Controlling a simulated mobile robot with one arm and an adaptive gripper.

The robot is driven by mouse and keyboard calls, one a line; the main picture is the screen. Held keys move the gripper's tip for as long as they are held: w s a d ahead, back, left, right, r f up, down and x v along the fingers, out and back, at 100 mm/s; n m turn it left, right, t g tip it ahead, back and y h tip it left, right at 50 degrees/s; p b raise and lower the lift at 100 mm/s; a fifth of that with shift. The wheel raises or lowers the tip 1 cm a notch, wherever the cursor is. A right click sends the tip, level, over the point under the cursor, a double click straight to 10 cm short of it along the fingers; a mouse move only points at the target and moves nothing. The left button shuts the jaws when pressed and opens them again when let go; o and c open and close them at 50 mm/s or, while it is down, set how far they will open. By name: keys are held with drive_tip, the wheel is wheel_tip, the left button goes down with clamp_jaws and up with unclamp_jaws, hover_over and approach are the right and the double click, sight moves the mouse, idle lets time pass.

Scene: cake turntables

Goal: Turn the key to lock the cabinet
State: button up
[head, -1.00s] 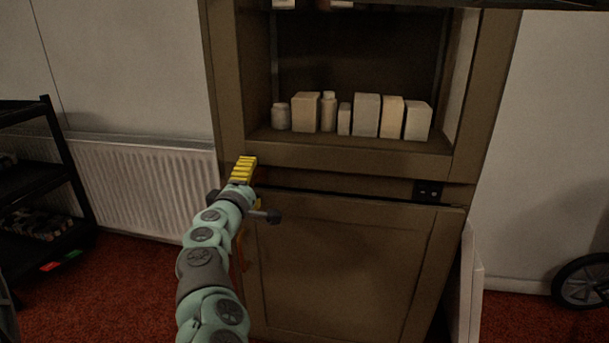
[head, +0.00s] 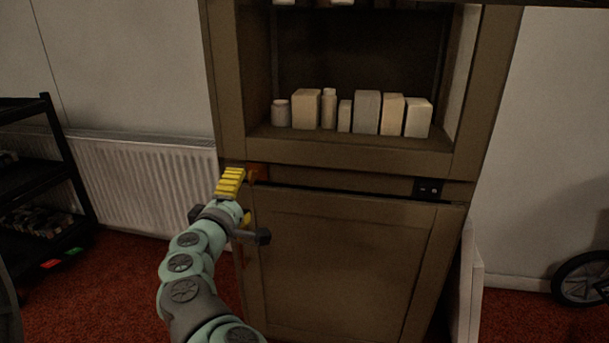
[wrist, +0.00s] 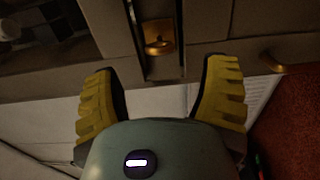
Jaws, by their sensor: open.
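The wooden cabinet (head: 340,265) stands ahead, with an open shelf above and a closed lower door. In the wrist view a brass-coloured lock plate with what looks like a key (wrist: 158,38) sits on the cabinet frame. In the head view an orange-brown patch (head: 258,172) shows at the cabinet's left side, just right of my gripper. My gripper (wrist: 160,78) is open and empty, its yellow fingers apart. The lock plate lies beyond the fingertips, roughly centred between them, and neither finger touches it. In the head view my gripper (head: 231,180) is at the cabinet's left edge.
Pale boxes and bottles (head: 366,112) stand on the open shelf. A radiator (head: 150,185) and black rack (head: 55,165) are at left; a wheel (head: 583,280) is at right.

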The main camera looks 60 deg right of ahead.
drive_tip(key=shift+v, duration=2.65)
